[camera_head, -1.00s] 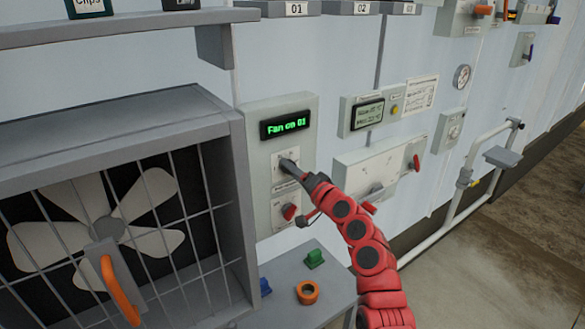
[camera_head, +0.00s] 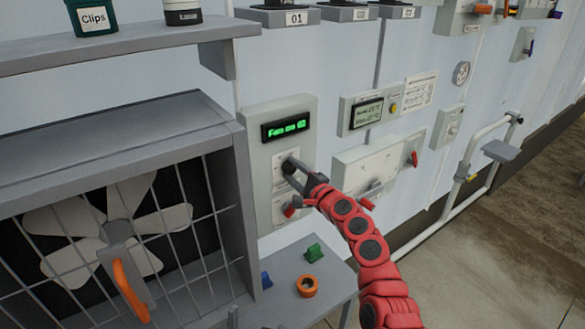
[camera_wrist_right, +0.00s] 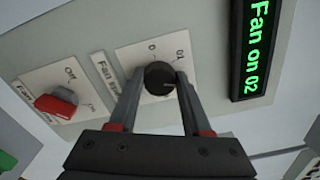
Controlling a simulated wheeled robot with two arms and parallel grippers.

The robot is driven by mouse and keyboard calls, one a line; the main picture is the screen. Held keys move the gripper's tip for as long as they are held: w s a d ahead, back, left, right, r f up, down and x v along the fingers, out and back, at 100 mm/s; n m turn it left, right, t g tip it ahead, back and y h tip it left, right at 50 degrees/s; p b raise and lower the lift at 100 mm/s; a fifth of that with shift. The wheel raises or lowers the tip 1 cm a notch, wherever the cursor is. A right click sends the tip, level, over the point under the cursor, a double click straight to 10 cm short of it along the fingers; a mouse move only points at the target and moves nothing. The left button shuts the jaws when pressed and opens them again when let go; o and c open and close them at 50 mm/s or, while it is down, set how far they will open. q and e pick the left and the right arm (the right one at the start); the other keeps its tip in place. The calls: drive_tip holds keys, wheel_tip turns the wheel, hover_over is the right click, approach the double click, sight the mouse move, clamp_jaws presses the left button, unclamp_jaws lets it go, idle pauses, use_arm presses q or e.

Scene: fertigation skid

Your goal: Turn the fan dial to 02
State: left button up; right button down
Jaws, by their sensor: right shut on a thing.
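The fan dial (camera_wrist_right: 159,77) is a round black knob on a pale plate of the grey fan panel (camera_head: 308,110). My right gripper (camera_head: 292,167) reaches it from the lower right in the head view. In the right wrist view my right gripper (camera_wrist_right: 158,82) is shut on the dial, one finger on each side. The green display (camera_wrist_right: 257,45) reads "Fan on 02" in the wrist view; it also shows in the head view (camera_head: 285,126), where its number is blurred. My left gripper is not in view.
A red switch (camera_wrist_right: 55,106) sits beside the dial on the same panel. The caged fan (camera_head: 117,230) stands at the left. A small grey table (camera_head: 290,281) below holds a green piece (camera_head: 314,252) and an orange ring (camera_head: 307,286).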

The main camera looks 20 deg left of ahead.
drive_tip(key=shift+m, duration=1)
drive_tip(key=shift+c, duration=1.7)
unclamp_jaws()
drive_tip(key=shift+d+p, duration=0.1)
drive_tip(key=shift+p, duration=0.2)
drive_tip(key=shift+s+d+f+p, duration=0.15)
drive_tip(key=shift+s+d+p, duration=0.15)
drive_tip(key=shift+s+d, duration=0.15)
drive_tip(key=b+v, duration=0.2)
drive_tip(key=v, duration=1.4)
drive_tip(key=shift+b, duration=0.4)
